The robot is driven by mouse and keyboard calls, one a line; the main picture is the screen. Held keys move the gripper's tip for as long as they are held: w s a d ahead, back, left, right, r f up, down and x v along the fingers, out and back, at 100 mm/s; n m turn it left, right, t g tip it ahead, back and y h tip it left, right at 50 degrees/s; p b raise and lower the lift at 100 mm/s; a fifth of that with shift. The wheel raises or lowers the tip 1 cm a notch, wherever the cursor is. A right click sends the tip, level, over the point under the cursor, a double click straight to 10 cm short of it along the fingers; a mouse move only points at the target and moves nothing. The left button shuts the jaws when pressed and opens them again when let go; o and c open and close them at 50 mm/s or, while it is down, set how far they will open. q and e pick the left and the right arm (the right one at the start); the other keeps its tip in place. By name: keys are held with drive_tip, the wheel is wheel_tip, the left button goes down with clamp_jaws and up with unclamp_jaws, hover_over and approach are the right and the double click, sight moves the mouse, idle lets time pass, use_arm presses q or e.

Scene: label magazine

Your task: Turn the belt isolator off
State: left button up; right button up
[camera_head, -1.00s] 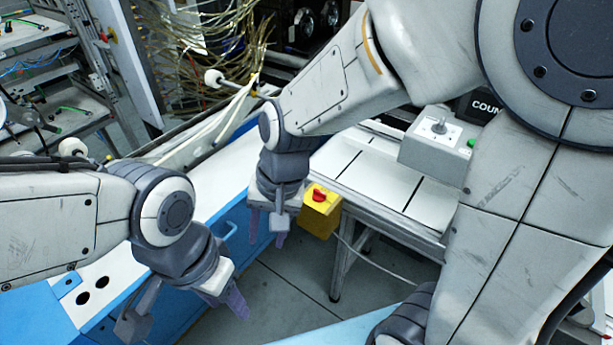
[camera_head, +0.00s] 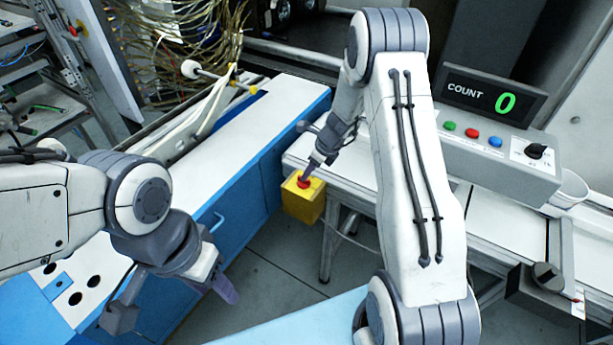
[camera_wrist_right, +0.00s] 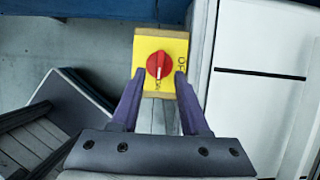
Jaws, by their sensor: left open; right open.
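The belt isolator is a yellow box (camera_head: 304,205) with a red rotary knob (camera_head: 303,182), at the corner of the conveyor frame. In the right wrist view the yellow face (camera_wrist_right: 147,45) shows the red knob (camera_wrist_right: 159,65) with a white line running up and down, toward lettering at the lower edge. "OF" lettering is readable at its right, partly hidden by a finger. My right gripper (camera_head: 310,172) is at the knob; its open fingers (camera_wrist_right: 158,76) stand on either side of it, contact unclear. My left gripper (camera_head: 224,288) is open and empty over the floor at lower left.
A grey console (camera_head: 490,150) with coloured buttons and a black selector stands at the right, below a counter (camera_head: 490,98) reading 0. A blue cabinet (camera_head: 240,215) lies left of the isolator. A dark box (camera_head: 545,295) with a knob is at lower right.

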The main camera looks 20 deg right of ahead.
drive_tip(key=shift+x, duration=1.85)
clamp_jaws()
